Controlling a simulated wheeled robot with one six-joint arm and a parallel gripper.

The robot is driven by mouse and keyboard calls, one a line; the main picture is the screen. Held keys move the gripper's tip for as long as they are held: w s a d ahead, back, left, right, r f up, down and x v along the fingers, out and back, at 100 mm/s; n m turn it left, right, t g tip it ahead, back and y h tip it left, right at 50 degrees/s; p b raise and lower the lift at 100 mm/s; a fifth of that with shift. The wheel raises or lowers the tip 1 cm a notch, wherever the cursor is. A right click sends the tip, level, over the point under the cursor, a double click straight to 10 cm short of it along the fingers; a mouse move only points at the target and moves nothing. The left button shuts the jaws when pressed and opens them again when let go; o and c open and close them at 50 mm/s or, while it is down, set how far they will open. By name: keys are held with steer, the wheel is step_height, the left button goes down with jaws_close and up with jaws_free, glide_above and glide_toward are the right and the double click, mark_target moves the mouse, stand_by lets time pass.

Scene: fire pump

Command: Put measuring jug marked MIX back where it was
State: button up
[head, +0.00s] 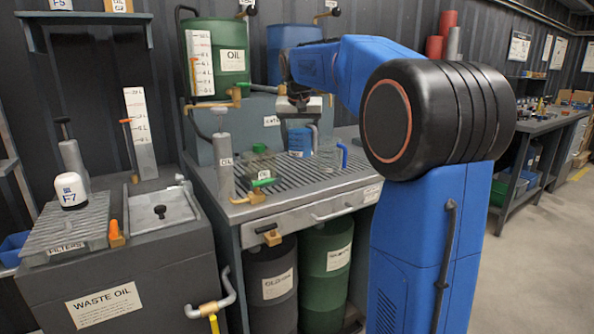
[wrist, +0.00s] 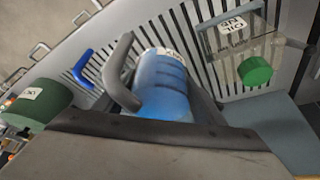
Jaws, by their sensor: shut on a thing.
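A blue measuring jug (head: 300,140) with a grey handle and a small white label hangs below my gripper (head: 300,106), over the slatted drain tray (head: 236,206). In the wrist view the jug (wrist: 164,92) is close up beyond my gripper's dark jaws (wrist: 165,132), its grey handle pointing left. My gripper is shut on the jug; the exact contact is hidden. I cannot tell whether the jug's base touches the slats.
A clear jug with a blue handle (head: 342,155) stands just right of the held jug. A clear container with a green cap (wrist: 255,71) is on the other side. An upright grey pump (head: 222,160) stands at the tray's left. Drums (head: 216,62) stand behind.

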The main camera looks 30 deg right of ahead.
mark_target(300, 142)
steer(key=shift+f, duration=4)
steer(key=o, duration=1.7)
steer(key=shift+f, duration=0.15)
steer(key=shift+c, duration=0.2)
steer(key=v, duration=1.2)
steer(key=shift+d, duration=0.1)
